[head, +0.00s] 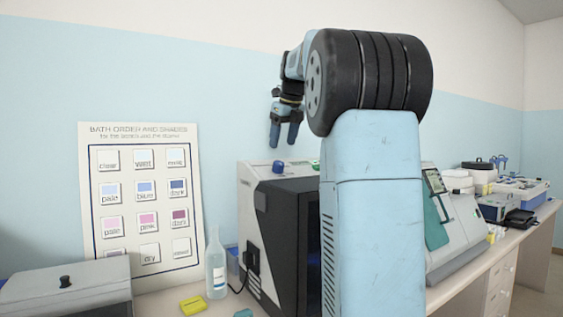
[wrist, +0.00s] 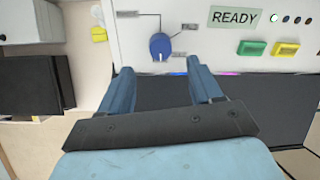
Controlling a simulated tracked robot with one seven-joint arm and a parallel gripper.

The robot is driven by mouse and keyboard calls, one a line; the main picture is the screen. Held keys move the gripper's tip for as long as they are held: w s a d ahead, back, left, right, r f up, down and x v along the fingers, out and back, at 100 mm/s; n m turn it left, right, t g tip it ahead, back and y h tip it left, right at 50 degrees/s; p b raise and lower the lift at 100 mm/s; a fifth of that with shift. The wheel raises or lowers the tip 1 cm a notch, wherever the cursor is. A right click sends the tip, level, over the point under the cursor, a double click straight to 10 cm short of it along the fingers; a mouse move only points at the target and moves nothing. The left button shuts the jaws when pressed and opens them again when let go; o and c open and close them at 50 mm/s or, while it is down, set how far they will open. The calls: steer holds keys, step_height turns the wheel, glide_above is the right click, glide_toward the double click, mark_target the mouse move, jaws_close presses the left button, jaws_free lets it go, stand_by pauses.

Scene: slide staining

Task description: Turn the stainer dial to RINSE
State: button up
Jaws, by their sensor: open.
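The stainer (head: 262,189) is a pale grey box with a dark front, partly hidden behind my arm in the head view. Its blue dial (wrist: 160,46) sits on the top panel, with lines running from it to small labels too small to read. The dial also shows in the head view (head: 278,167). My gripper (head: 284,142) is open and empty, above the stainer and apart from the dial. In the wrist view my gripper (wrist: 161,72) has its fingertips on either side below the dial, not around it.
A READY display (wrist: 236,17), a green button (wrist: 252,48) and a yellow button (wrist: 286,49) are right of the dial. A clear bottle (head: 215,265) and a yellow block (head: 193,305) stand left of the stainer. A bath chart (head: 143,282) leans on the wall.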

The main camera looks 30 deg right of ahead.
mark_target(279, 162)
steer(key=x, duration=0.7)
steer(key=shift+w+f, duration=0.2)
steer(key=shift+f, duration=0.15)
